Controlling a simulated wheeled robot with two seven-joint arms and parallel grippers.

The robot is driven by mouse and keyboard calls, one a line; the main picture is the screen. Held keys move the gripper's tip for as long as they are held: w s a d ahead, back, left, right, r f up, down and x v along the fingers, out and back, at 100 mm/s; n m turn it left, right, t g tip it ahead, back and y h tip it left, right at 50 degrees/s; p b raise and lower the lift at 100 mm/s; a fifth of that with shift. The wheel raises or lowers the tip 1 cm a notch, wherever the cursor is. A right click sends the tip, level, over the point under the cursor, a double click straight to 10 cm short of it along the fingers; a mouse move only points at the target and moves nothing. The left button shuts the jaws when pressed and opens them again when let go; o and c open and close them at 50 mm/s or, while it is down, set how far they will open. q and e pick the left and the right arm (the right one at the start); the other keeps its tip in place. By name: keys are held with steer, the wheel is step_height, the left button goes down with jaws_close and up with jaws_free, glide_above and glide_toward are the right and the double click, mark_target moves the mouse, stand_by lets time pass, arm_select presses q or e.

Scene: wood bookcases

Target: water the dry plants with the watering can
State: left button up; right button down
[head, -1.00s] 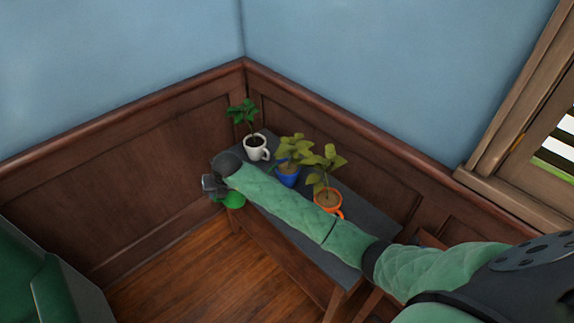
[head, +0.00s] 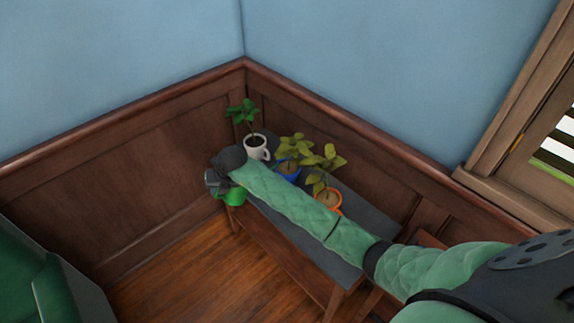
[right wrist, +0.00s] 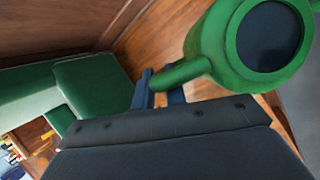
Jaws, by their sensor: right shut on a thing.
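The green watering can (right wrist: 215,45) is large in the right wrist view, its dark round opening facing the camera. My right gripper (right wrist: 160,92) is shut on its handle. In the head view the can (head: 235,197) shows partly below my right gripper (head: 213,183), at the left end of the bench. Three potted plants stand on the bench: a white mug (head: 256,148) with dark green leaves, a blue pot (head: 288,171) and an orange pot (head: 330,198), both with yellowish leaves. My right forearm partly hides the blue and orange pots. My left gripper is not in view.
The narrow dark-topped bench (head: 367,219) stands in the corner against brown wall panelling (head: 140,190). A green padded seat (head: 52,280) is at lower left. Open wood floor (head: 180,280) lies in front of the bench. A window (head: 555,150) is at right.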

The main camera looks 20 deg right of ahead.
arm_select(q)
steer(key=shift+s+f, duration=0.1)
arm_select(e)
steer(key=shift+r, duration=0.1)
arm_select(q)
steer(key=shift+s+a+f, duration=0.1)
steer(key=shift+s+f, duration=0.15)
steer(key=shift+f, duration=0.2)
arm_select(e)
steer(key=shift+d+r, duration=0.2)
steer(key=shift+r, duration=0.1)
steer(key=shift+w, duration=0.1)
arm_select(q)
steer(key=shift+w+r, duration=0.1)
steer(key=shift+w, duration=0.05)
arm_select(e)
steer(key=shift+r, duration=0.1)
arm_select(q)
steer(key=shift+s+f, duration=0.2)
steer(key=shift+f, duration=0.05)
arm_select(e)
steer(key=shift+d, duration=0.1)
steer(key=shift+d+r+y, duration=0.1)
steer(key=shift+r+y, duration=0.1)
steer(key=shift+y, duration=0.1)
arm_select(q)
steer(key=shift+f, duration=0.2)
